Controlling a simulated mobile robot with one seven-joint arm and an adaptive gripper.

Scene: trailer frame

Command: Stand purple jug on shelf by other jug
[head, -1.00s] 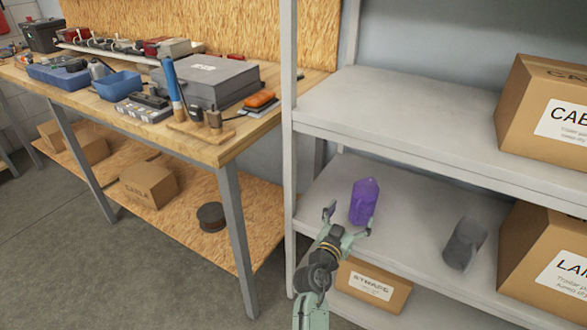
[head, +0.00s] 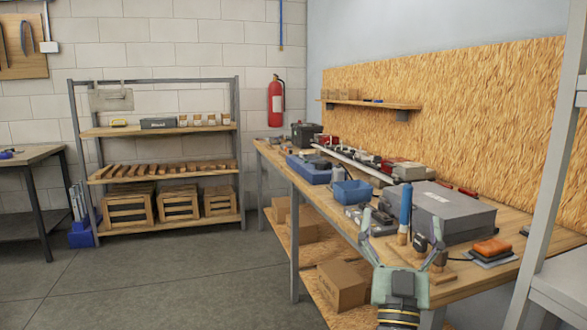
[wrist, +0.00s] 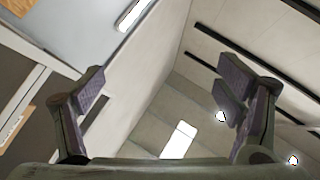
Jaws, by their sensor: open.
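My gripper (head: 405,228) is at the lower right of the head view, in front of the workbench, with its fingers spread and nothing between them. In the wrist view the open fingers (wrist: 165,88) frame only walls and ceiling, with bright lights. Neither the purple jug nor the other jug shows in either current view. Only the left post and a bit of the grey shelf unit (head: 562,285) show at the right edge of the head view.
The workbench (head: 465,278) carries a grey case (head: 440,212), a blue bin (head: 352,193) and tools, with a cardboard box (head: 342,285) below. A wooden-shelved rack (head: 160,131) stands at the back left. The grey floor (head: 180,285) at left is clear.

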